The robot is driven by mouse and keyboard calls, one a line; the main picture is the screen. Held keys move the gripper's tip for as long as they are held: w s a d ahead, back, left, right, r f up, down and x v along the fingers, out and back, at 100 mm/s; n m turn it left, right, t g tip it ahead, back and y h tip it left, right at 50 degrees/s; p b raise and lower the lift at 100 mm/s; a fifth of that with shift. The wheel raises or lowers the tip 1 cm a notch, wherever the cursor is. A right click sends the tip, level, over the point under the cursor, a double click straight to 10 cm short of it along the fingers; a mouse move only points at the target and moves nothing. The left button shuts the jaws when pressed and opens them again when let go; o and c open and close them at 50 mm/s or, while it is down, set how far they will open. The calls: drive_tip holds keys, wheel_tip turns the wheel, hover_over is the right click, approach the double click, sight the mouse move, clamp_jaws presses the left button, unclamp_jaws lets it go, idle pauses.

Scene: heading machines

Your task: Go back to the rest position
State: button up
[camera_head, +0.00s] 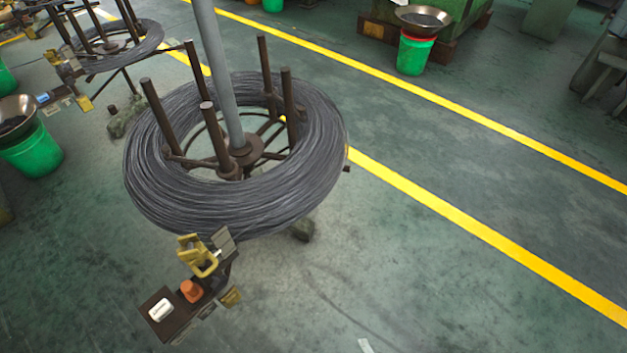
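My gripper and arm do not show in the head camera view. A large coil of dark grey wire (305,180) lies around a brown spoked stand with several upright posts. A grey vertical pole (217,70) rises from the middle of the stand. In front of the coil, a small dark bracket (168,316) carries a white piece (160,309), an orange piece (191,291) and a yellow clamp-like part (197,256).
A second wire coil (135,52) stands at the upper left. Green buckets with metal bowls stand at the left (35,152) and top (413,55). A green machine (455,20) is at the top right.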

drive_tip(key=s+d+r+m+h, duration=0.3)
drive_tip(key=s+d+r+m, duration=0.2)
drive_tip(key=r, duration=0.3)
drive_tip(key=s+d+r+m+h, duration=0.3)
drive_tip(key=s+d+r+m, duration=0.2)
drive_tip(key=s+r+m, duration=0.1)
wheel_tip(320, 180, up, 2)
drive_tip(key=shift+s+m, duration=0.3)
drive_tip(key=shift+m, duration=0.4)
